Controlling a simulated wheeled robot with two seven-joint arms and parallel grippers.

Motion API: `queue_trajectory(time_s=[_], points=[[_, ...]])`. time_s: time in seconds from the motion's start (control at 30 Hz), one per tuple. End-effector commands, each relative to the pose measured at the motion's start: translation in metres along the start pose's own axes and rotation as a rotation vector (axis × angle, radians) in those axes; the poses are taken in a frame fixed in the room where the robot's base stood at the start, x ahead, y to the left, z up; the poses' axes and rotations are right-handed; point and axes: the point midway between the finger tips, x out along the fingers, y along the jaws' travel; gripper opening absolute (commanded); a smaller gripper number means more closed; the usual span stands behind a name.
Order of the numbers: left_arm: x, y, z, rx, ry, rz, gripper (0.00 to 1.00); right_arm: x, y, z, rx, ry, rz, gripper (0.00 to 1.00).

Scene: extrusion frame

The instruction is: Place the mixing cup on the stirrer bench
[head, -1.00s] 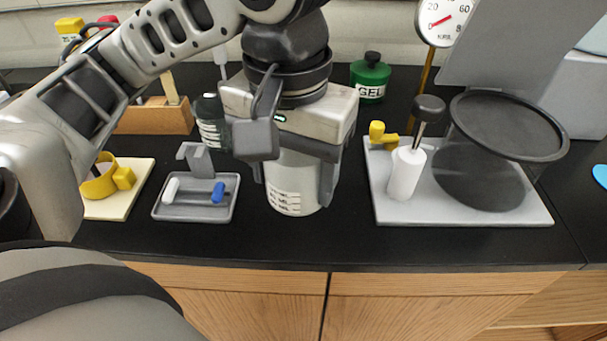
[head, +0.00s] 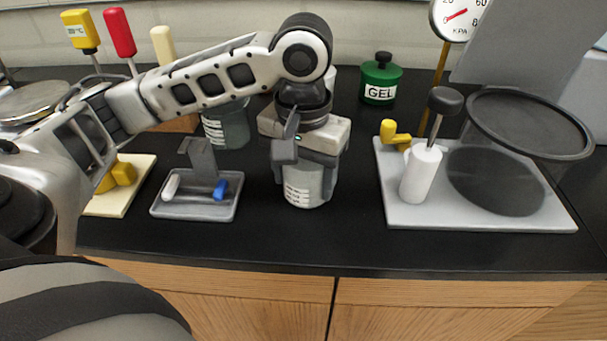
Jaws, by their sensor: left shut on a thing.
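The mixing cup (head: 304,190), a pale grey cup with printed white marks, is upright in the middle of the head view. My left gripper (head: 306,163) is shut on its upper part, one finger on each side, and hides the rim. The cup's base is over or on the black worktop; I cannot tell whether it touches. No part in view is clearly recognisable as the stirrer bench. My right gripper is not in view.
A grey tray (head: 165,208) with white and blue bars stands left of the cup. A pale board (head: 392,210) with a pump and black lid is to the right. A green GEL jar (head: 380,80) and a grey-green container (head: 228,130) stand behind. Bare worktop lies in front.

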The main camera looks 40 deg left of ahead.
Motion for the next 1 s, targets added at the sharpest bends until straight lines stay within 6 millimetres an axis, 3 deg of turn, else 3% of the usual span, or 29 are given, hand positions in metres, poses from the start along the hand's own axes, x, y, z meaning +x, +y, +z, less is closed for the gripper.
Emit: queue_trajectory(time_s=[0.3,0.33,0.4,0.73,0.87,1.0], points=[[0.002,0.0,0.0,0.0,-0.001,0.0,0.4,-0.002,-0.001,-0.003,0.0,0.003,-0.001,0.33],[0.002,0.0,0.0,0.0,0.0,0.0,0.7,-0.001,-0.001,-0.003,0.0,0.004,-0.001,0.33],[0.002,0.0,0.0,0.0,0.0,0.0,0.83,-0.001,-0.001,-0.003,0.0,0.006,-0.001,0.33],[-0.001,0.0,0.0,0.0,0.003,0.001,0.83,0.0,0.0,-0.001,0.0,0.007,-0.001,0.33],[-0.019,0.001,-0.001,0.0,0.004,0.002,0.83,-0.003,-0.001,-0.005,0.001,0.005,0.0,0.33],[-0.05,0.001,-0.001,0.0,0.006,0.003,0.83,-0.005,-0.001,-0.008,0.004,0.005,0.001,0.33]])
